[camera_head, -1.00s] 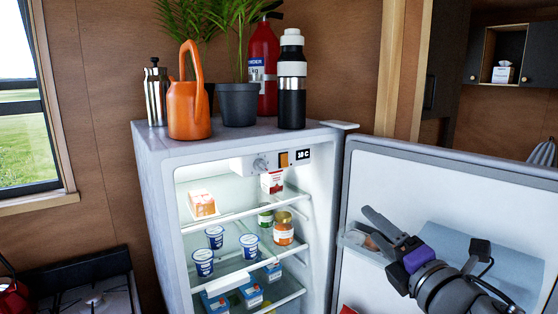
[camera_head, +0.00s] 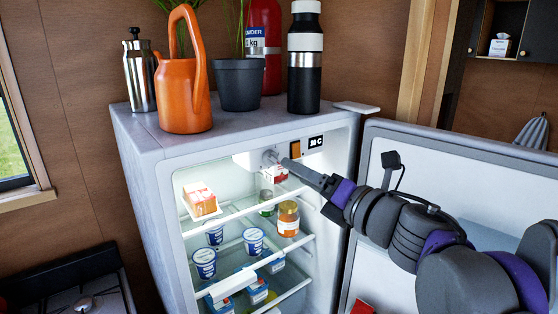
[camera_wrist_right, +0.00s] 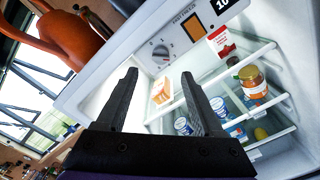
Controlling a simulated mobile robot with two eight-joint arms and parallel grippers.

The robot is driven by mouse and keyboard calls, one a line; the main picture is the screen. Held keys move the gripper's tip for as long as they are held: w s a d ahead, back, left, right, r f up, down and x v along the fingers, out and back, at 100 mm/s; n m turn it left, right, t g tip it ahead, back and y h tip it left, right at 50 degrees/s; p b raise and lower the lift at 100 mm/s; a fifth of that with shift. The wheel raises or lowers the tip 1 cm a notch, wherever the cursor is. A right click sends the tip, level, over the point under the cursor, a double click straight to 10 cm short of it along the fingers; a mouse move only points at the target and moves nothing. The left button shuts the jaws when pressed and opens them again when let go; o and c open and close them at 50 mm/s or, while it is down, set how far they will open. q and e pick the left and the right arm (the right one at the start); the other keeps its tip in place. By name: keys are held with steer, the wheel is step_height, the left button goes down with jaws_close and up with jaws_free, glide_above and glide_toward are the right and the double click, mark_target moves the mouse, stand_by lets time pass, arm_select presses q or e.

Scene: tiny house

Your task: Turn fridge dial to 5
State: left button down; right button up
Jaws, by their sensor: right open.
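The open fridge (camera_head: 135,160) has a control panel at the top of its lit inside. My left gripper is out of view.
An orange switch (camera_head: 295,150) and a small display (camera_head: 316,142) sit right of the dial. A red-and-white carton (camera_head: 275,174), jars and cups stand on shelves below. The fridge door (camera_head: 400,140) is open at the right. An orange watering can (camera_head: 183,95) stands on top.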

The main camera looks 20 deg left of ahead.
mark_target(276, 161)
steer(key=x, duration=0.7)
steer(key=shift+w+a+p, duration=0.1)
steer(key=shift+p, duration=0.25)
jaws_close()
